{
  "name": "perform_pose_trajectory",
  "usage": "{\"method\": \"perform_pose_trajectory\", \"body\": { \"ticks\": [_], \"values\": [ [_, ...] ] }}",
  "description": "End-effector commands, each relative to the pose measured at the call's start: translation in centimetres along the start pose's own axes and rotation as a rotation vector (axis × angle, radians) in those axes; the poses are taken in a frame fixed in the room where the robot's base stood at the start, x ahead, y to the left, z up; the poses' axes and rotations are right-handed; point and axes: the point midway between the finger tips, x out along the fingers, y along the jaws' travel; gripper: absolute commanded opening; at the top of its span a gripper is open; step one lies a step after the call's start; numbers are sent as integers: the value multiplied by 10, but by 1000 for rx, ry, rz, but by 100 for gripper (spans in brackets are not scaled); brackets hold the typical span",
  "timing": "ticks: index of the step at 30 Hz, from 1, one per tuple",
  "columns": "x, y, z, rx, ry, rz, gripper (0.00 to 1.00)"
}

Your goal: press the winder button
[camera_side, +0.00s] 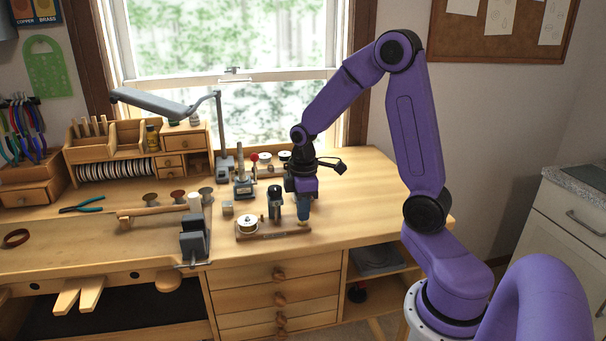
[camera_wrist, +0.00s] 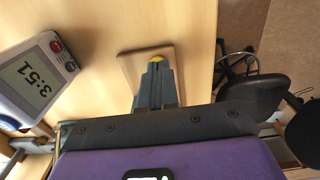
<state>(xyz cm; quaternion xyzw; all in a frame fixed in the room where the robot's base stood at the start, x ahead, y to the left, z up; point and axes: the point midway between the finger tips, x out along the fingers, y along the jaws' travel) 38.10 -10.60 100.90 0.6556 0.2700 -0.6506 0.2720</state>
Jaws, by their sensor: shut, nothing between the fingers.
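The winder is a wooden plank (camera_side: 272,235) near the bench's front edge, with a pale spool (camera_side: 247,224) at its left and a dark upright part (camera_side: 274,203) in the middle. In the wrist view, a yellow button (camera_wrist: 158,58) shows just past my fingertips, on a wooden base (camera_wrist: 130,64). My gripper (camera_side: 303,218) points down over the plank's right end, its blue-grey fingers shut and empty. The fingers (camera_wrist: 156,72) hide part of the button in the wrist view. I cannot tell whether they touch it.
A vise (camera_side: 195,238) sits left of the winder. Small stands (camera_side: 243,182) and spools are behind. The bench right of my gripper is clear (camera_side: 375,205).

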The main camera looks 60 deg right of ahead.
Motion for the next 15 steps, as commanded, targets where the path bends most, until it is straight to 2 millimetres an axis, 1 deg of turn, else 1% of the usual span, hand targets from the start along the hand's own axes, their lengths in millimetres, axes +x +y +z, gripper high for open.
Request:
{"method": "perform_pose_trajectory", "body": {
  "ticks": [1,9,15],
  "values": [
    [-12,2,-1,1,8,9,0],
    [-69,3,-2,2,12,15,0],
    [-104,2,-1,2,11,13,0]
  ]
}}
